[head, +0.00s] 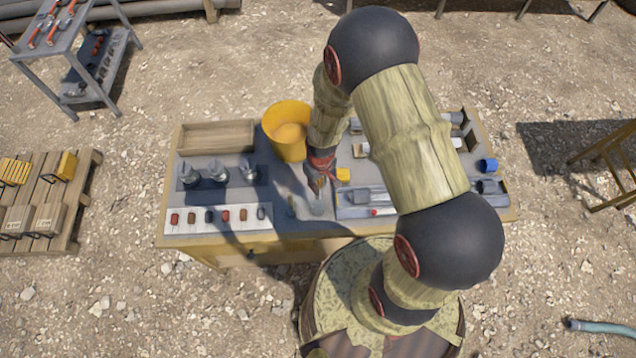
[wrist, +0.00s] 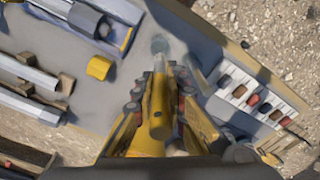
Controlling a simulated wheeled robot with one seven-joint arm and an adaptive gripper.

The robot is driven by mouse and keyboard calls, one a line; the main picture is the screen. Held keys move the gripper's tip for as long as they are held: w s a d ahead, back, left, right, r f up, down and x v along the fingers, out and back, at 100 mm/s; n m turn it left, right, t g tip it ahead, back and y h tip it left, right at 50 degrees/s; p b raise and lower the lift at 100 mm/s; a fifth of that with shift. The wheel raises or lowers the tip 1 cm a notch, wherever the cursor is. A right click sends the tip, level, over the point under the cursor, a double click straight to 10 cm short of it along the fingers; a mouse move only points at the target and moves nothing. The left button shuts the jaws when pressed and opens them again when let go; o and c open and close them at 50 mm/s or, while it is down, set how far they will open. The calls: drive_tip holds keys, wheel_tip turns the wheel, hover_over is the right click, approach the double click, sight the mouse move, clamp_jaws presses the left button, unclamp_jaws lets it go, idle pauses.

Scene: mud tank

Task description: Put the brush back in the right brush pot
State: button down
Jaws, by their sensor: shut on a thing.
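My gripper (head: 319,182) is over the front middle of the worktable (head: 270,187), pointing down. In the wrist view its fingers (wrist: 157,112) are shut on the yellow handle of the brush (wrist: 159,118). The brush points away from the wrist camera, towards a small grey-blue round pot (wrist: 160,44). The pot also shows in the head view (head: 317,208), just below my gripper. I cannot tell whether the brush's lower end is inside the pot or above it. A second small upright brownish thing (head: 291,206) stands just left of the pot; it may be another pot.
A yellow bucket (head: 280,145) stands close behind my gripper. On the left are several metal cans (head: 218,171) and a strip of coloured samples (head: 220,216). A yellow block (head: 343,175) and trays of tools (head: 365,197) lie to the right.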

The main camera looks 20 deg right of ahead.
sight(318, 197)
drive_tip(key=shift+f+b, duration=1.2)
drive_tip(key=shift+f, duration=1.05)
drive_tip(key=shift+f+b, duration=2.7)
drive_tip(key=shift+f, duration=0.3)
drive_tip(key=c, duration=1.8)
unclamp_jaws()
drive_tip(key=shift+o, duration=0.4)
drive_tip(key=shift+r, duration=0.1)
drive_tip(key=r, duration=1.1)
drive_tip(key=shift+s+d+r, duration=0.1)
drive_tip(key=shift+s+r, duration=0.2)
drive_tip(key=shift+r, duration=0.1)
